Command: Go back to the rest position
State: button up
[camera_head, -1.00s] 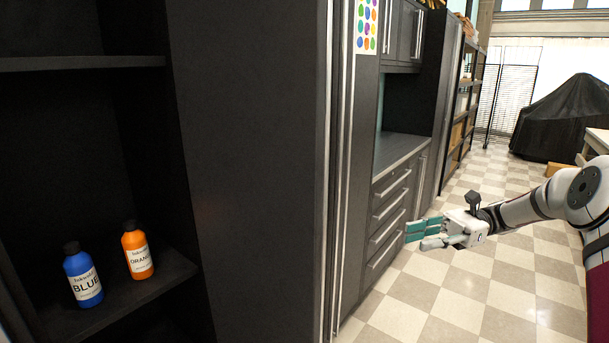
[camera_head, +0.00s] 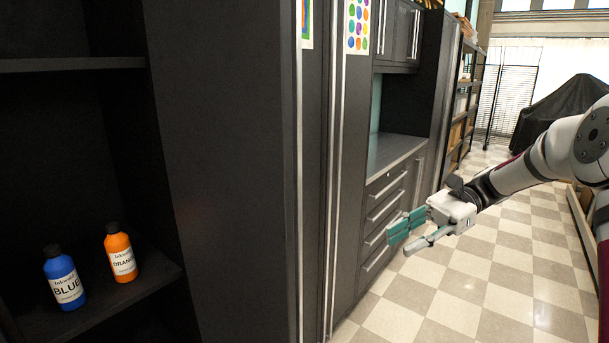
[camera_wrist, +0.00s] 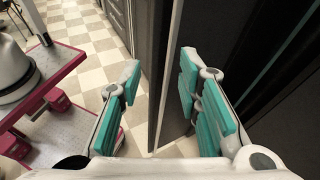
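My gripper (camera_head: 412,236) is at the right of the head view, in front of the dark cabinets and above the tiled floor. Its teal finger pads stand apart with nothing between them in the wrist view (camera_wrist: 158,100). An orange bottle (camera_head: 121,255) and a blue bottle (camera_head: 64,280) stand upright side by side on a dark shelf (camera_head: 150,275) at the lower left. My gripper is well to the right of them and touches neither.
A dark cabinet side panel (camera_head: 220,170) stands between the shelf and my gripper. Drawers under a counter (camera_head: 392,150) lie behind my gripper. The checkered floor (camera_head: 470,290) to the right is clear. A covered black object (camera_head: 550,105) stands at the back.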

jog(key=s+a+r+n+t+h, duration=0.2)
jog(key=s+n+h, duration=0.15)
jog(key=s, duration=0.25)
jog(key=s+a+r+n+t+h, duration=0.1)
jog(key=s+a+n+h, duration=0.15)
jog(key=s+h, duration=0.35)
jog(key=s+d+n+t+h, duration=0.4)
jog(key=s+n+t, duration=0.2)
jog(key=s, duration=0.7)
jog(key=shift+s+d+f+n+t, duration=0.15)
jog(key=shift+s+f+n+t, duration=0.2)
jog(key=shift+t, duration=0.35)
jog(key=shift+r, duration=0.1)
